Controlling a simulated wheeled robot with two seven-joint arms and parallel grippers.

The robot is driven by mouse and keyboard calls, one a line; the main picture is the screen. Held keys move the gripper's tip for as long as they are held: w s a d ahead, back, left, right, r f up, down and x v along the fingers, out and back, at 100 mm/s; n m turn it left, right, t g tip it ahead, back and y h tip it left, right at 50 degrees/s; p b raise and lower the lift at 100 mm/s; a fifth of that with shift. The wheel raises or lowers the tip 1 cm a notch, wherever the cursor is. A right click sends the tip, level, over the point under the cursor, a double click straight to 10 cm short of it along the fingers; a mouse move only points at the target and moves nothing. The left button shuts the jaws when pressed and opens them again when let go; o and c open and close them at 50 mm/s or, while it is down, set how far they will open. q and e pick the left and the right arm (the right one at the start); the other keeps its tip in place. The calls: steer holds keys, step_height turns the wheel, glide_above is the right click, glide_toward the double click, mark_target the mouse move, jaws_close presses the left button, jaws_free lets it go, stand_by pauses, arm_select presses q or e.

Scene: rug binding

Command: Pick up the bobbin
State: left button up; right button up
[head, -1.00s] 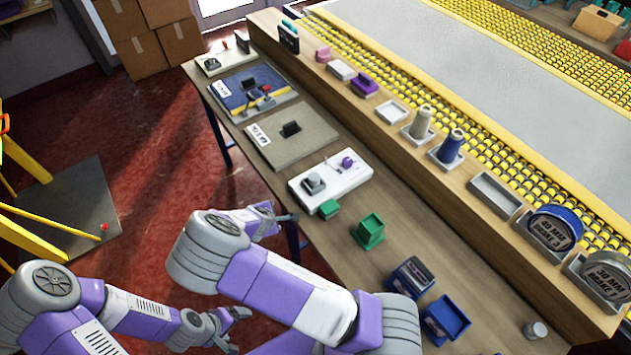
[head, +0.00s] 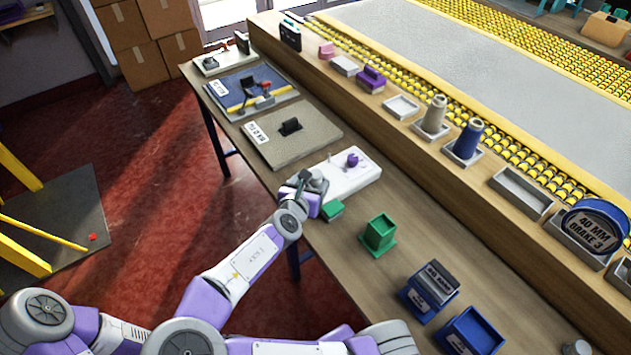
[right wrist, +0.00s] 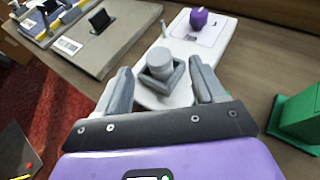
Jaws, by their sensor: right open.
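The bobbin looks to be the short grey cylinder (right wrist: 160,62) upright in a dark grey square holder (right wrist: 172,84) on the near end of a white board (right wrist: 190,62). My right gripper (right wrist: 160,72) is open, with one finger on each side of the holder and bobbin; nothing is gripped, and I cannot tell if they touch. In the head view my right gripper (head: 313,184) is over the near end of the white board (head: 350,184) and mostly hides the bobbin. My left gripper is not in view.
A purple knob-like piece (head: 352,160) stands on the board's far end. A grey-brown mat board (head: 300,132) lies beyond. Thread cones (head: 467,140) stand on the raised shelf.

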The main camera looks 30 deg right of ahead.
mark_target(315, 175)
steer(key=b+x, duration=0.2)
steer(key=x, duration=0.3)
steer(key=shift+w+f, duration=0.1)
steer(key=shift+f, duration=0.1)
steer(key=shift+a, duration=0.1)
steer(key=shift+c, duration=0.5)
steer(key=shift+r, duration=0.1)
steer(key=c, duration=1.1)
